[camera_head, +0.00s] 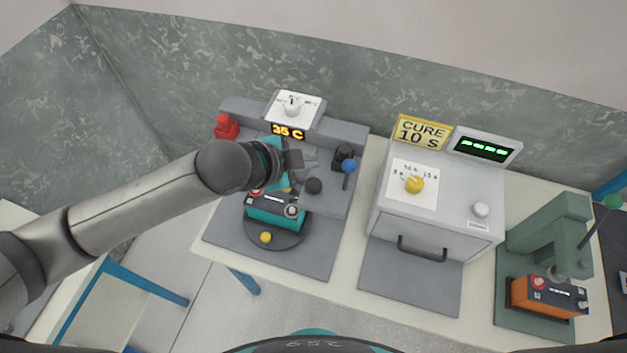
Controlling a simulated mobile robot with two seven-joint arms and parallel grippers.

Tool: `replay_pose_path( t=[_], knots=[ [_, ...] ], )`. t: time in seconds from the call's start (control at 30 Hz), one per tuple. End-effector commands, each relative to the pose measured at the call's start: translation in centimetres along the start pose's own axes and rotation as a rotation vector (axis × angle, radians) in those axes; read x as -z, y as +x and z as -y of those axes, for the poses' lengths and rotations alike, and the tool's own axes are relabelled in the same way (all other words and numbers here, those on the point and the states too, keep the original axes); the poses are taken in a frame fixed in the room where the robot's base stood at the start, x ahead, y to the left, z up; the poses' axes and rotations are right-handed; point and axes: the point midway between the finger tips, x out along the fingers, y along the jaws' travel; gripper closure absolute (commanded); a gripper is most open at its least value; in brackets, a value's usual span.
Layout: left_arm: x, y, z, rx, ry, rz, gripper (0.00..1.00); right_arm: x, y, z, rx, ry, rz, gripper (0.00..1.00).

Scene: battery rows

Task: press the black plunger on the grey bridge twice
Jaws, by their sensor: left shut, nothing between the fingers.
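A grey bridge (335,202) spans the grey station at the left of the table. A round black plunger (314,186) sits on the bridge. My left gripper (312,160) is shut and empty, a little behind and above the plunger in the picture. I see a gap between the fingertips and the plunger; the height between them is hard to judge. The left wrist hides part of the station behind it. My right gripper is not in view.
A teal battery (275,215) lies on a dark round turntable (277,238) below the bridge. A blue-knobbed lever (348,166) stands right of my gripper, and a red bottle-like part (227,128) at left. A white oven (432,215) and green press (540,245) stand further right.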

Motion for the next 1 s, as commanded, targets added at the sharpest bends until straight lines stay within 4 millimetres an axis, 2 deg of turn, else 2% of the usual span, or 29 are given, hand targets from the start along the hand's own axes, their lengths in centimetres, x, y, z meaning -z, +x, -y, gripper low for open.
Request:
replay_pose_path(
  t=[0.23,0.67,1.0],
  knots=[
    [-0.04,0.01,-0.02,0.000,0.000,0.001,1.00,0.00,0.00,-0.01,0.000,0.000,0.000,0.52],
    [-0.03,0.01,-0.03,-0.001,0.000,0.001,1.00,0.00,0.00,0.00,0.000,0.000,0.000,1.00],
    [-0.02,0.01,-0.03,0.000,0.000,0.000,1.00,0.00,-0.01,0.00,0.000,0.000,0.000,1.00]
  ],
)
